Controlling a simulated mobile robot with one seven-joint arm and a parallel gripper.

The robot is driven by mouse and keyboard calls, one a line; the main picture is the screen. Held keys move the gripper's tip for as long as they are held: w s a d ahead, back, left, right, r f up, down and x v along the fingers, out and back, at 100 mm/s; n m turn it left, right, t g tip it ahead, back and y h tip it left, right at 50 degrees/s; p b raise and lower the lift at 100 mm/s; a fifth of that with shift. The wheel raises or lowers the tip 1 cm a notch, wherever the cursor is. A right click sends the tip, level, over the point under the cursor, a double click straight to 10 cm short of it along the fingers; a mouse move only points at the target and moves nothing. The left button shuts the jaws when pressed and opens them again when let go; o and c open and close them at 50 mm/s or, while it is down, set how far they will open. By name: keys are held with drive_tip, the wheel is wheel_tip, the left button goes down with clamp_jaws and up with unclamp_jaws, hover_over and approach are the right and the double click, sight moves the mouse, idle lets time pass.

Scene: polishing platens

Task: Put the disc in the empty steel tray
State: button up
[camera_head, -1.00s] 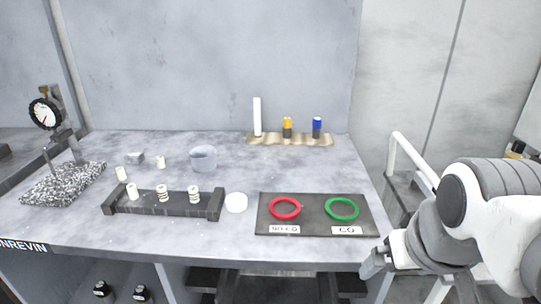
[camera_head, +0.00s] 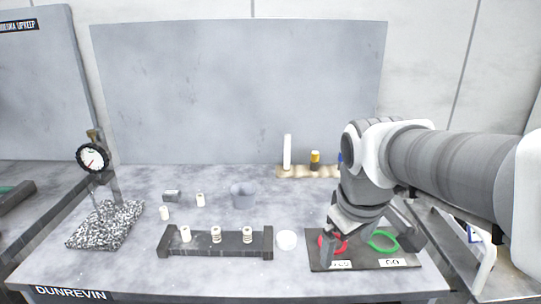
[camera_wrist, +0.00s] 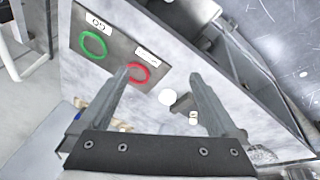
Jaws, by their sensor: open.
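A white round disc (camera_head: 287,240) lies on the bench between the dark rack and the ring plate. In the wrist view the disc (camera_wrist: 167,97) shows between my two fingers, beyond them. My gripper (camera_head: 370,247) is open and empty over the ring plate, right of the disc and apart from it. Its fingertips (camera_wrist: 160,76) are spread wide in the wrist view. I cannot make out a steel tray for certain in either view.
The dark plate (camera_head: 318,264) carries a red ring (camera_head: 330,244) and a green ring (camera_head: 383,243). Left are a dark rack (camera_head: 200,251) with white spools, a grey cup (camera_head: 242,196), a small block (camera_head: 172,196) and a dial gauge (camera_head: 92,158). Bottles stand behind.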

drive_tip(key=w+a+r+n+g+p, duration=0.1)
drive_tip(key=w+a+r+n+p, duration=0.1)
drive_tip(key=w+r+n+p, duration=0.35)
drive_tip(key=n+g+y+p, duration=0.2)
drive_tip(key=n+p, duration=0.3)
drive_tip(key=p, duration=0.5)
approach(286, 237)
wheel_tip(286, 237, down, 3)
drive_tip(key=shift+s+a+r+m+b, duration=0.1)
drive_tip(key=shift+a+m+b, duration=0.05)
drive_tip(key=shift+m+b, duration=0.15)
drive_tip(key=shift+w+a+f, duration=0.15)
drive_tip(key=shift+f, duration=1.3)
drive_tip(key=shift+w+a+f, duration=0.1)
drive_tip(key=shift+w+f, duration=0.05)
drive_tip(key=shift+f, duration=1.3)
drive_tip(key=shift+c, duration=0.2)
clamp_jaws()
drive_tip(key=shift+r, duration=0.15)
